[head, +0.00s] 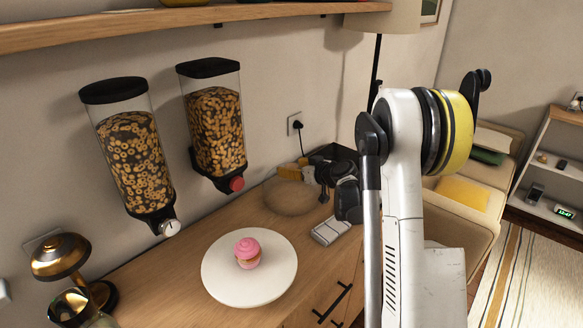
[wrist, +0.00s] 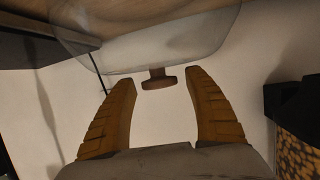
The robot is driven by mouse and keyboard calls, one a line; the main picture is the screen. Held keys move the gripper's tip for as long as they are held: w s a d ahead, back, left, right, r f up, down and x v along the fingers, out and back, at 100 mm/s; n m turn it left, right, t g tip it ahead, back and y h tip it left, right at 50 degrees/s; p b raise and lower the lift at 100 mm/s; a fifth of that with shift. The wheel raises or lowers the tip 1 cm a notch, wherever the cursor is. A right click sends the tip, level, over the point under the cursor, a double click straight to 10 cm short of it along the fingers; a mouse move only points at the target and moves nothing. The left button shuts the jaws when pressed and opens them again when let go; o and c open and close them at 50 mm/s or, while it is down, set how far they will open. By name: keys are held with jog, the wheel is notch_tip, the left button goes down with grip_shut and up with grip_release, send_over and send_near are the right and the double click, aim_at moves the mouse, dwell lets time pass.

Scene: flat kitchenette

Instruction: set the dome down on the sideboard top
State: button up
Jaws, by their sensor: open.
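The clear glass dome (wrist: 150,50) shows at the top of the wrist view, which looks upside down, with its brown knob (wrist: 158,79) toward my gripper. My gripper (wrist: 158,75) is open, one finger on each side of the knob with a gap to both. In the head view my gripper (head: 299,173) is low over the back of the sideboard top (head: 160,280). The dome shows there as a faint round shape (head: 290,199) that appears to rest on the wood, just below the fingers. Its rim contact is hard to make out.
A pink cupcake (head: 248,252) sits on a white round plate (head: 222,284). Two cereal dispensers (head: 135,160) (head: 215,130) hang on the wall behind. A brass lamp (head: 62,258) stands at the left. A pale flat object (head: 331,230) lies near my wrist.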

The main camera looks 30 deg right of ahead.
jog(key=p+v, duration=0.3)
jog(key=v, duration=0.8)
jog(key=s+a+r+g, duration=0.25)
jog(key=s+a, duration=0.25)
jog(key=a, duration=0.4)
jog(key=s+a+r+g, duration=0.2)
jog(key=s+a+r, duration=0.3)
jog(key=a, duration=0.4)
jog(key=s+a+m+g+h, duration=0.1)
jog(key=s+a, duration=0.1)
jog(key=s, duration=0.7)
jog(key=s+a+f+m+g+h, duration=0.1)
jog(key=s+a, duration=0.2)
jog(key=s, duration=0.6)
jog(key=shift+s+f, duration=0.25)
jog(key=shift+f, duration=0.05)
